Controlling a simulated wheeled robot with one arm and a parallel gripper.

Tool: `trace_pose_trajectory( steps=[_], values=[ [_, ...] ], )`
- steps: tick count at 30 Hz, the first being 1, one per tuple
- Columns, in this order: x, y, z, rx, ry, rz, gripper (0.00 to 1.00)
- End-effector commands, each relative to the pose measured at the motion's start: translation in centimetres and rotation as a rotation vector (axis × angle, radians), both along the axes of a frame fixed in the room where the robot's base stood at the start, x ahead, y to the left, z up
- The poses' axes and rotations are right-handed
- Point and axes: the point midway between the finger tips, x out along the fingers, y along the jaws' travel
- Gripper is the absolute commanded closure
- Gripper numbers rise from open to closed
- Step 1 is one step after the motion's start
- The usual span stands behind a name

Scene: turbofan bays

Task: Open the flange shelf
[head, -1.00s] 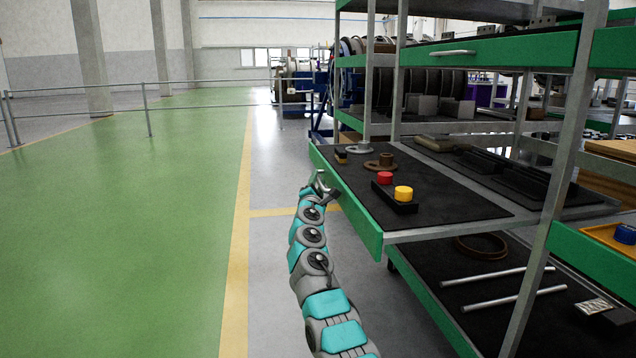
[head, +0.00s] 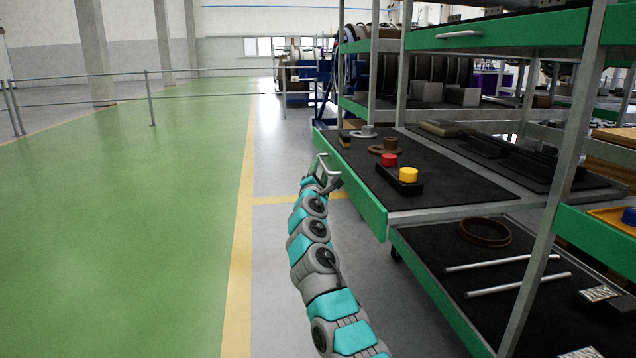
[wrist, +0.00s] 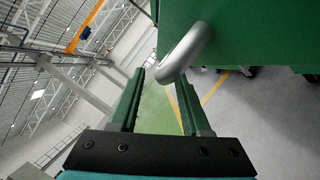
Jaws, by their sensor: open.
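The flange shelf (head: 430,178) stands out from the rack, with a black top and green front panel (head: 350,188). On it are a grey flange (head: 364,132), a brown flange (head: 388,147) and a black block with red and yellow buttons (head: 400,178). Its pale curved handle (head: 323,160) is at the far end of the panel. My gripper (head: 327,178) is at this handle. In the wrist view, my gripper (wrist: 162,80) is open, and the handle (wrist: 187,48) reaches down between the fingertips. I cannot tell whether they touch it.
A lower shelf (head: 430,262) with a brown ring and metal rods sits beneath. A closed green drawer (head: 500,36) with a handle is above. A slanted grey post (head: 552,190) stands at right. The green floor (head: 150,220) at left is clear up to a railing (head: 150,98).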

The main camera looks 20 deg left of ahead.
Motion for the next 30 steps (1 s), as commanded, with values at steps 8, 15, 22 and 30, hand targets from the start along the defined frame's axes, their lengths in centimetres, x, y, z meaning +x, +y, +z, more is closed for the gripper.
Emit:
trace_pose_trajectory(
  steps=[8,15,22,30],
  values=[
    [-2.0,-0.9,-0.7,0.005,0.005,-0.002,0.53],
    [-3.8,-1.0,-1.1,0.001,0.004,0.0,0.53],
    [-4.4,-1.3,-1.0,0.003,0.002,-0.001,0.53],
    [-4.4,-1.3,-1.0,0.002,0.002,-0.001,0.53]
  ],
)
